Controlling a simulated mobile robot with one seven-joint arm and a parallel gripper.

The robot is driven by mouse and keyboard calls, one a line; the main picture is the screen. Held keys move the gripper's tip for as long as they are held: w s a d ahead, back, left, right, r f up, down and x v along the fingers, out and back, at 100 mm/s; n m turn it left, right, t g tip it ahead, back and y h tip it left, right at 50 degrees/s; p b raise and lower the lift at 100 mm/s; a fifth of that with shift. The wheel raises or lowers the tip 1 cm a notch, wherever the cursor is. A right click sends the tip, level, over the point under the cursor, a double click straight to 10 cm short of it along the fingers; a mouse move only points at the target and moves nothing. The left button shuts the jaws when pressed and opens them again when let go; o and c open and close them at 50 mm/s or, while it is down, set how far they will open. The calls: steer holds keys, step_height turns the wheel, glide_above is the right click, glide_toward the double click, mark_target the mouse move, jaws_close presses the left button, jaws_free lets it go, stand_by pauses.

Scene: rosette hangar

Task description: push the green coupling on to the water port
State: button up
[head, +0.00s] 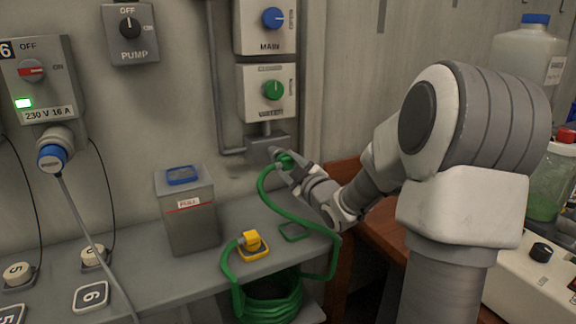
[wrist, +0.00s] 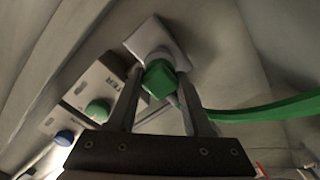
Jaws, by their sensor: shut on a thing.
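The green coupling (head: 286,160) is at the end of a green hose (head: 300,211). My gripper (head: 279,164) is shut on the coupling, in front of the grey water port (head: 266,149) on the wall. In the wrist view the coupling (wrist: 159,78) sits between my two fingers (wrist: 160,90), in line with the port's pale square plate (wrist: 155,42). The coupling covers the port's mouth there, so I cannot tell whether it is seated on the port or only close to it. The hose runs off to the right in the wrist view.
Above the port are boxes with a green knob (head: 272,90) and a blue knob (head: 272,18). On the shelf stand a grey bin (head: 190,222) and a yellow fitting (head: 251,241). The coiled hose (head: 270,298) hangs below. A wooden bench (head: 372,222) is at right.

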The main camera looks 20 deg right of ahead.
steer(key=shift+w, duration=0.5)
steer(key=o, duration=1.3)
steer(key=shift+o, duration=0.2)
steer(key=shift+s, duration=0.1)
steer(key=s+b, duration=0.1)
steer(key=s, duration=1.6)
steer(key=shift+d+b, duration=0.3)
steer(key=shift+b, duration=0.05)
